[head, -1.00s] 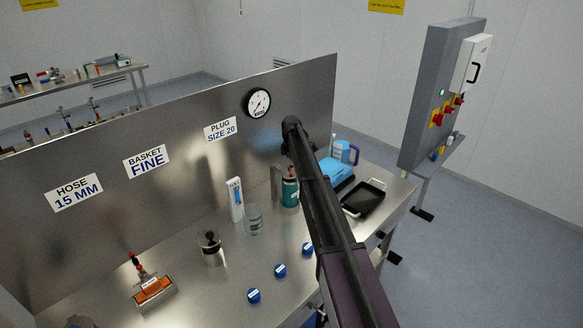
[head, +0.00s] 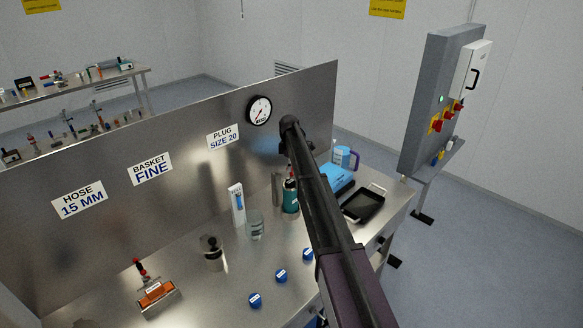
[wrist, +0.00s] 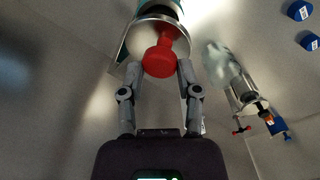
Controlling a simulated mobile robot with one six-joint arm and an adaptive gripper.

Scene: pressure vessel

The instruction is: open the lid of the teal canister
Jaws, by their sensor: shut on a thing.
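The teal canister (head: 290,201) stands upright on the steel bench, partly hidden behind my arm in the head view. It also shows at the top of the wrist view (wrist: 165,7). Its lid (wrist: 178,36) is a pale metal disc with a red knob (wrist: 160,57) in the middle. The lid appears seated on the canister. The exact contact of the fingertips is hard to make out.
A blue case and a black tray (head: 363,205) lie right of the canister. A glass beaker (head: 255,225), a white box (head: 237,205) and a metal pot (head: 212,253) stand to its left. Blue caps (head: 281,276) lie in front. A steel back panel (head: 180,200) rises behind.

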